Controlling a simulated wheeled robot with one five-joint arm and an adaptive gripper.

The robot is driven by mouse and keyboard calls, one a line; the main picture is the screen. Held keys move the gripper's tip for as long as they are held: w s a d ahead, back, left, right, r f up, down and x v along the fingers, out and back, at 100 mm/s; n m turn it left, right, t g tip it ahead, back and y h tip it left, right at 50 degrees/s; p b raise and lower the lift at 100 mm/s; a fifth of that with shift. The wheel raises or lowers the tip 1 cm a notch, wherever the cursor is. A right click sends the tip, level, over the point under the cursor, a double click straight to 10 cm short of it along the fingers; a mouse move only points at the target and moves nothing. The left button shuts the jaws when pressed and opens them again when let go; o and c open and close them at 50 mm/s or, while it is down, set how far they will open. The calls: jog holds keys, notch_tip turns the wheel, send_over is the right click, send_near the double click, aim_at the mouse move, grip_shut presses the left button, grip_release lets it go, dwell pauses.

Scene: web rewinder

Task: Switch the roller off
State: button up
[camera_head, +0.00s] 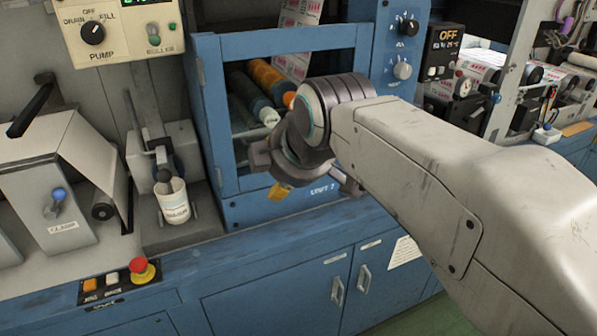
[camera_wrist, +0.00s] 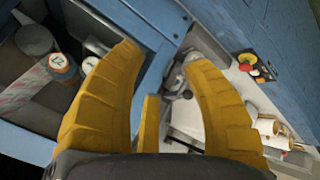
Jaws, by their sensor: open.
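The cream control panel (camera_head: 120,30) is at the top left of the head view. It has a black pump knob (camera_head: 93,33) and, to its right, a small green roller control (camera_head: 153,34) above a label reading ROLLER. The control's exact position is hard to read. My gripper (camera_head: 280,191) is mostly hidden behind my wrist, with a yellow finger showing in front of the blue frame, to the right of and below the panel. In the wrist view my gripper (camera_wrist: 160,55) has its yellow fingers spread wide with nothing held. The roller control is not recognisable there.
A blue frame (camera_head: 209,100) houses orange and dark rollers. A red stop button (camera_head: 138,265) is on the front ledge. Another panel with an OFF display (camera_head: 447,36) is at the upper right.

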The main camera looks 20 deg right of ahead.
jog(key=shift+s+d+f+m+g, duration=0.3)
jog(key=shift+s+d+f+m, duration=0.15)
jog(key=shift+s+f+m, duration=0.3)
jog(key=s+f+m+g+p, duration=0.2)
jog(key=s+f+m, duration=0.2)
jog(key=s, duration=0.3)
jog(key=s+f+m+g+p, duration=0.2)
jog(key=s+f+m, duration=0.3)
jog(key=s, duration=0.3)
jog(key=shift+p, duration=0.65)
jog(key=shift+m, duration=0.25)
dwell(0.8)
